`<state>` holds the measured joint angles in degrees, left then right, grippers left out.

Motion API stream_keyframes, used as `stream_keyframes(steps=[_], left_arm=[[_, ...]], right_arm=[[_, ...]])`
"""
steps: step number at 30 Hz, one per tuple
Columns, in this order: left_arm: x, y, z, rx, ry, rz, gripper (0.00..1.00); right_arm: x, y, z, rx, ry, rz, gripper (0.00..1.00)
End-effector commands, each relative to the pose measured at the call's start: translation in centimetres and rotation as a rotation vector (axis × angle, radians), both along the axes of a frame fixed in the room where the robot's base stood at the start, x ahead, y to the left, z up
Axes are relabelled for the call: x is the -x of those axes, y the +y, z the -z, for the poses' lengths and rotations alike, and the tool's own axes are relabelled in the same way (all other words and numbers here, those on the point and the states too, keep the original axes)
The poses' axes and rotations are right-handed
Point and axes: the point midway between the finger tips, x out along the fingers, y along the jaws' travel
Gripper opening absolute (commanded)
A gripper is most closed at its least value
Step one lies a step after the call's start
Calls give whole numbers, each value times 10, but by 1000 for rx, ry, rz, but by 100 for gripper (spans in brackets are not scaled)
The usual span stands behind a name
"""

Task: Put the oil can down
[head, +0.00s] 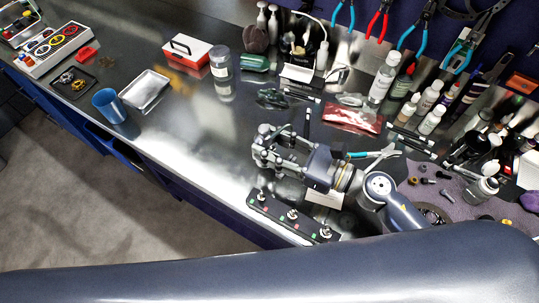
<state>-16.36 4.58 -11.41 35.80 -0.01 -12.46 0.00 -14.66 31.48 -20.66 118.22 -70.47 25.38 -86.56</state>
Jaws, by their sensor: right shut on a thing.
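My right gripper (275,151) is low over the middle of the metal bench, its fingers pointing left in the head view. It is shut on the oil can. The can is hard to make out among the grey fingers, and I cannot tell whether it is upright or touching the bench. My left gripper is not in view.
A black strip with several knobs (291,215) lies at the front edge below my right gripper. A blue cup (109,105) and white tray (145,90) are left. Bare bench (190,130) lies left of the gripper.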

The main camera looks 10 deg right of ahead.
Motion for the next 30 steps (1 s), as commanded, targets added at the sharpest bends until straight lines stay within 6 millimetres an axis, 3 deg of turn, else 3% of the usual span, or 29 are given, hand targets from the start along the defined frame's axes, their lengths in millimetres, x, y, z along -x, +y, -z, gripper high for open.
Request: stream_keyframes(steps=[3, 7, 12, 17, 24, 25, 27, 30], left_arm=[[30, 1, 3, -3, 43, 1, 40], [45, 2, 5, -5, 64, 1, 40], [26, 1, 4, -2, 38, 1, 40], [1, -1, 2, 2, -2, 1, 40], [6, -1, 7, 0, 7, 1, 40], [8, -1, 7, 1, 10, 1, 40], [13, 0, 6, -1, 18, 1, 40], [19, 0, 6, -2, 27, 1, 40]], right_arm=[[-2, -1, 9, -1, -2, 3, 0], [-2, 0, 26, -2, 0, 4, 0], [-2, 0, 43, -2, -2, 2, 0], [-1, 0, 45, 0, -5, 1, 0], [-1, 0, 49, 1, -4, 1, 0], [-1, 0, 49, 2, -2, 1, 38], [-1, 0, 48, 2, -2, 1, 54], [-1, 0, 48, 2, -2, 1, 56]])
